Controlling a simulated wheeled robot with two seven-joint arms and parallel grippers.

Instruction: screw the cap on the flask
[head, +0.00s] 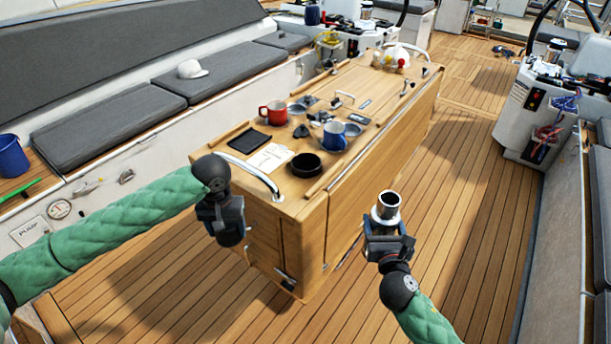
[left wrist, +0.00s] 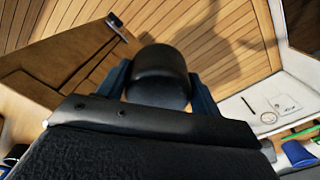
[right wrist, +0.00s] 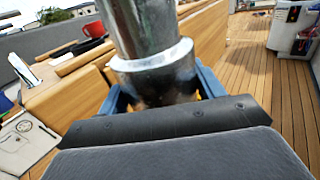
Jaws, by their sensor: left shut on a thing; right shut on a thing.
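The flask (head: 388,206) is a shiny metal cylinder with a dark open mouth at its top. My right gripper (head: 388,238) is shut on it and holds it roughly upright over the deck, right of the wooden table. In the right wrist view the flask (right wrist: 148,40) rises from between the blue fingers. My left gripper (head: 228,226) is at the table's near left end, well apart from the flask. In the left wrist view it is shut on the black, rounded cap (left wrist: 158,78). In the head view the cap is hard to tell from the dark gripper.
The wooden table (head: 250,190) stands between and behind my grippers, with a metal rail at its near end. On it are a red mug (head: 274,114), a blue mug (head: 334,136), a black bowl (head: 306,165) and papers. The deck around the flask is clear.

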